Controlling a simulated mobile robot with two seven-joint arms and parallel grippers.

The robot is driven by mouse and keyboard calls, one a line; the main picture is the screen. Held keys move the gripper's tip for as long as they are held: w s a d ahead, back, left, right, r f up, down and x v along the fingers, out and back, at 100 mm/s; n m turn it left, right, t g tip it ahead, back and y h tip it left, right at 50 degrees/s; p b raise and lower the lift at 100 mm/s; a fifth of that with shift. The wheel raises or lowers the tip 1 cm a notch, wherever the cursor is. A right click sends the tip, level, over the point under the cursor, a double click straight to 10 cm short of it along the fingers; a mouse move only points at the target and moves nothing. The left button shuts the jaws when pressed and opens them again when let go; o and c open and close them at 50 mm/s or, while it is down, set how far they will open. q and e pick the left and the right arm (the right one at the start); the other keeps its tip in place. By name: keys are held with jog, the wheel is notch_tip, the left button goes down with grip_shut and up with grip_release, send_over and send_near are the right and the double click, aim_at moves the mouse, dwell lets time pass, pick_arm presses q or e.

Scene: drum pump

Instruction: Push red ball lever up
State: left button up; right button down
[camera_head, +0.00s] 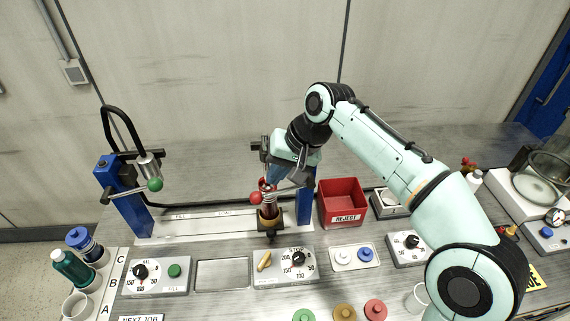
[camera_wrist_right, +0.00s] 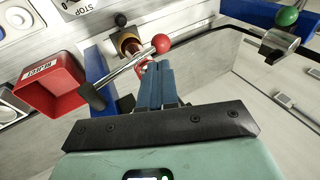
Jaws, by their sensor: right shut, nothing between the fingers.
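The red ball (camera_head: 256,198) sits on the end of a metal lever at the middle station. It also shows in the right wrist view (camera_wrist_right: 161,43), where the lever rod (camera_wrist_right: 128,68) slants from the ball to a black pivot end. My right gripper (camera_head: 269,181) is shut and empty, pointing down just behind the red ball in the head view. In the right wrist view its blue fingers (camera_wrist_right: 152,72) end right at the rod near the ball; I cannot tell whether they touch it. My left gripper is out of view.
A blue station post (camera_head: 306,203) stands close to the right gripper. A red reject bin (camera_head: 342,200) is to its right. A second station at left has a green ball lever (camera_head: 155,185). Control panels with dials (camera_head: 298,259) line the front of the bench.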

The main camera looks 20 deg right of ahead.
aim_at(259, 194)
jog(key=x, duration=0.6)
jog(key=shift+w+f+b, duration=0.15)
jog(key=shift+f+b, duration=0.1)
jog(key=shift+b, duration=0.05)
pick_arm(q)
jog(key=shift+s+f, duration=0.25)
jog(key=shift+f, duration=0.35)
